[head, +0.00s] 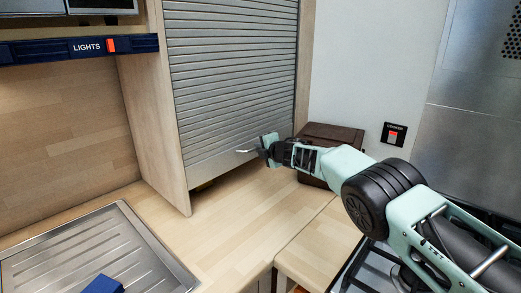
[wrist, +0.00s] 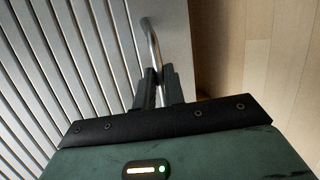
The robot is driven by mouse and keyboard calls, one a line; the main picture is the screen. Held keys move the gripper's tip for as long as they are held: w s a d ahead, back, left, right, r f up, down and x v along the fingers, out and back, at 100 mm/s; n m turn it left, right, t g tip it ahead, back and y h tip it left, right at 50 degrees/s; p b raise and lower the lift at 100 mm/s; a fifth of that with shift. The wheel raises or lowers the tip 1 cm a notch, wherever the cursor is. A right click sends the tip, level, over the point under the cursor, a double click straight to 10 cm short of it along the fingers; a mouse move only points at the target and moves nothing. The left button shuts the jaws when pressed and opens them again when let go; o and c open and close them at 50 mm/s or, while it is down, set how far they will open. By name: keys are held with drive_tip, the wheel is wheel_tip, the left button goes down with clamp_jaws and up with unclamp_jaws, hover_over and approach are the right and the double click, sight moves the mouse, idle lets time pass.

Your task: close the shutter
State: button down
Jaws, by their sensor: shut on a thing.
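The shutter (head: 235,75) is a grey slatted roller front in a wooden cabinet frame. It is drawn most of the way down, with its plain bottom bar (head: 225,165) a little above the worktop and a dark gap below its left part. A thin metal handle (head: 246,151) sticks out from the bottom bar. My gripper (head: 266,149) is at the handle, and the wrist view shows its fingers (wrist: 158,88) shut around the bar of the handle (wrist: 152,42). The slats (wrist: 70,60) fill the left of the wrist view. The fingers partly hide the handle.
The wooden worktop (head: 235,220) in front of the shutter is clear. A dark brown box (head: 333,135) stands close behind my gripper. A metal drainer (head: 100,245) with a blue object (head: 103,285) is at the lower left. A hob (head: 365,265) lies under my arm.

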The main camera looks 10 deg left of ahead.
wheel_tip(320, 180, down, 10)
drive_tip(key=b, duration=0.7)
drive_tip(key=shift+r, duration=0.25)
drive_tip(key=c, duration=1.5)
unclamp_jaws()
drive_tip(key=shift+f, duration=0.1)
drive_tip(key=shift+r, duration=0.25)
drive_tip(key=shift+d, duration=0.15)
